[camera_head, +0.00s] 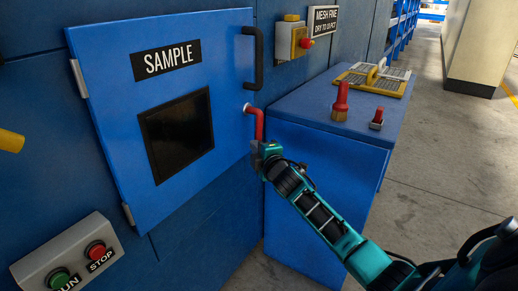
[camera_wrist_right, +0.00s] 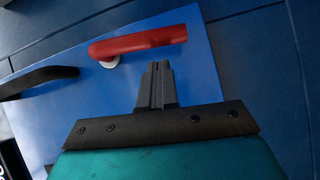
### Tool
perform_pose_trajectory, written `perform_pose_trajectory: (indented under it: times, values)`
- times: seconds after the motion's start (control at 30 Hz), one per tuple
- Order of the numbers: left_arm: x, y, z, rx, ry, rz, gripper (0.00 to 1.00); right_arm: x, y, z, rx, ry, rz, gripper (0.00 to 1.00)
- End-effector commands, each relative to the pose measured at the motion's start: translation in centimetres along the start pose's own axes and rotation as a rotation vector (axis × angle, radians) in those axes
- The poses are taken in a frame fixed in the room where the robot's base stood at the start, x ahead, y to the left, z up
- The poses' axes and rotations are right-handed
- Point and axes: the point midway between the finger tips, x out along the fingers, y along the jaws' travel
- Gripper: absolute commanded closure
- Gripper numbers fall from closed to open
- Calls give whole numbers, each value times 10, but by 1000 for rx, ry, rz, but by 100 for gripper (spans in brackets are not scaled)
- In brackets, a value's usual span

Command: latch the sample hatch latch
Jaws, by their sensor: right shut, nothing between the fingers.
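The blue sample hatch (camera_head: 115,95) is closed flat against the blue machine wall, with a dark window and a SAMPLE label. Its red latch handle (camera_head: 259,122) sits at the hatch's right edge on a pale pivot and hangs downward in the head view. The latch (camera_wrist_right: 140,42) also shows in the right wrist view, beyond the fingertips. My right gripper (camera_head: 257,148) is just below the latch's lower end. In the right wrist view my right gripper (camera_wrist_right: 158,68) is shut and empty, close to the latch; contact cannot be told. My left gripper is not in view.
A black pull handle (camera_head: 253,58) is above the latch. A blue cabinet (camera_head: 330,150) stands right of the hatch, bearing a brush (camera_head: 340,103), a small red-topped item (camera_head: 377,119) and a yellow-framed mesh (camera_head: 373,79). A RUN/STOP box (camera_head: 66,255) is lower left.

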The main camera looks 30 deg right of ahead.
Motion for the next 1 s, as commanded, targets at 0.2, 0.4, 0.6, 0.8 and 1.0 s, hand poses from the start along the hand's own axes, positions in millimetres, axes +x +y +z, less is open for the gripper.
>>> perform_pose_trajectory:
  times: [0.2, 0.4, 0.6, 0.8, 1.0]
  values:
    - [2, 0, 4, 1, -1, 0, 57, 12, 0, 11, -1, 3, 1, 100]
    - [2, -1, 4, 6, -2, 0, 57, 13, 0, 12, -1, 3, 0, 100]
    - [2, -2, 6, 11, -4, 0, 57, 13, -1, 12, -3, 2, 2, 100]
    - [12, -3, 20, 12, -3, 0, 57, 21, -6, 22, -50, 1, 35, 100]
    - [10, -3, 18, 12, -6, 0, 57, 25, -3, 28, -69, -1, 46, 100]
